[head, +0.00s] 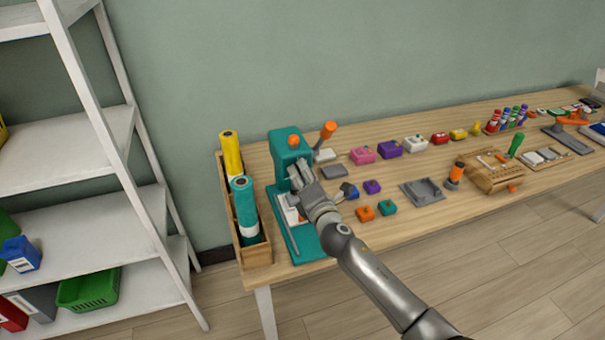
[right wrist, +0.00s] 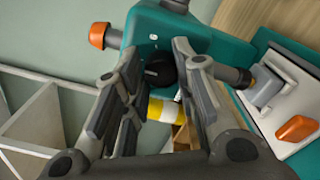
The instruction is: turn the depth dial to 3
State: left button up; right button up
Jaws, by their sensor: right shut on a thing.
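The teal machine (head: 288,146) stands at the left end of the wooden table, and its body also fills the top of the right wrist view (right wrist: 200,35). A round black dial (right wrist: 160,70) is on the machine's face in the right wrist view. My right gripper (head: 299,176) is up against the front of the machine. In the right wrist view its fingers (right wrist: 157,62) stand on both sides of the dial and are shut on it. The dial's marks and number cannot be read. In the head view my gripper hides the dial. My left gripper is not in view.
A wooden box (head: 257,256) with a yellow roll (head: 231,155) and a teal roll (head: 245,210) stands left of the machine. An orange-ended handle (head: 328,129) rises behind it. Small blocks (head: 365,213) lie to its right. A white shelf (head: 90,170) is at the far left.

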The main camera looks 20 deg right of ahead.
dwell(0.4)
jog(key=o, duration=1)
jog(key=shift+o, duration=0.2)
jog(key=shift+s, duration=0.1)
jog(key=s, duration=1.1)
jog(key=shift+s+d, duration=0.2)
jog(key=shift+s, duration=0.2)
